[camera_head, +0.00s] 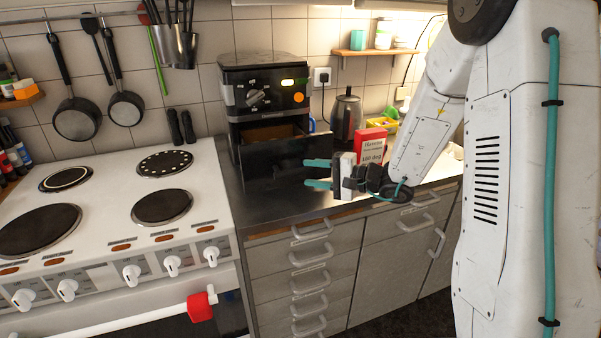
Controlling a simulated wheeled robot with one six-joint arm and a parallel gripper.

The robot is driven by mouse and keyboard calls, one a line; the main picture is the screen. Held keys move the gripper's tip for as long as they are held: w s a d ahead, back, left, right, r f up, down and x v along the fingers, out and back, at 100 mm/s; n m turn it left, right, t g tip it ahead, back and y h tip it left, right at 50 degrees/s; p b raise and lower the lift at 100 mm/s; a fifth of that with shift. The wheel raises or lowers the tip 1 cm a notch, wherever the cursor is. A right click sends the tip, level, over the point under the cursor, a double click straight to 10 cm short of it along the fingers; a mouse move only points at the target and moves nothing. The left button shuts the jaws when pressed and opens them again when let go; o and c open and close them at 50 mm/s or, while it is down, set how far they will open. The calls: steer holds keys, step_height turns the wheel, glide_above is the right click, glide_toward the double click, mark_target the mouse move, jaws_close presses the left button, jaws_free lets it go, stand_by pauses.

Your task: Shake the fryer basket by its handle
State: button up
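The black air fryer (265,80) stands on the metal counter against the tiled wall, with a dial and a lit display. Its dark basket (268,163) is drawn out at the front, with a brownish inside showing at the top. My gripper (312,173) reaches in from the right at the basket's front right side. Its two teal fingers are apart, one above the other, and point left. I see nothing clearly between them. I cannot make out the basket's handle, nor whether a finger touches the basket.
A red-and-white box (371,146) and a kettle (347,116) stand behind my gripper. The white cooker (115,215) with several hotplates is on the left. Drawers (310,255) lie below the counter. Bare counter (262,207) shows in front of the basket.

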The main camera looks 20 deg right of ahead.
mark_target(302, 172)
steer(key=x, duration=0.5)
steer(key=shift+a, duration=0.15)
jaws_close()
steer(key=w, duration=0.9)
steer(key=shift+r, duration=0.1)
jaws_free()
steer(key=shift+s, duration=0.1)
